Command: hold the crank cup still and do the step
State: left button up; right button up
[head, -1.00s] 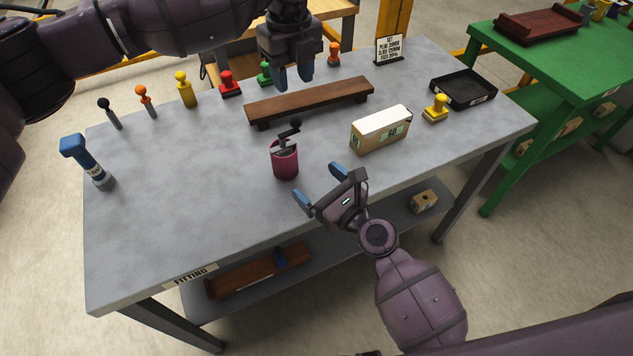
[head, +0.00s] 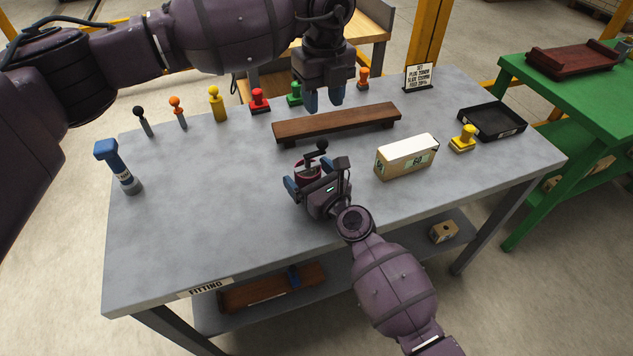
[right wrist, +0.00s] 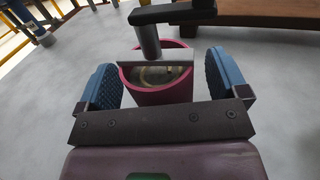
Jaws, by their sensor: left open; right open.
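The crank cup is a dark pink cup (right wrist: 157,92) with a metal bar across its rim and a black crank (right wrist: 172,14) on top. In the head view the cup (head: 306,170) stands on the grey table, mostly hidden by my right gripper (head: 308,185). In the right wrist view my right gripper (right wrist: 165,82) is open, one blue finger on each side of the cup, with a gap visible on both sides. My left gripper (head: 324,100) is open and empty, high up over the far side of the table behind the brown plank.
A brown raised plank (head: 336,123) stands behind the cup. A box marked 60 (head: 406,160), a yellow stamp (head: 463,139) and a black tray (head: 492,121) are to the right. Several coloured-knob tools line the back left; a blue-headed tool (head: 118,166) stands at left. The front-left table is clear.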

jog(key=shift+w+a, duration=0.1)
jog(key=shift+w, duration=0.05)
jog(key=c, duration=1.1)
dwell(0.4)
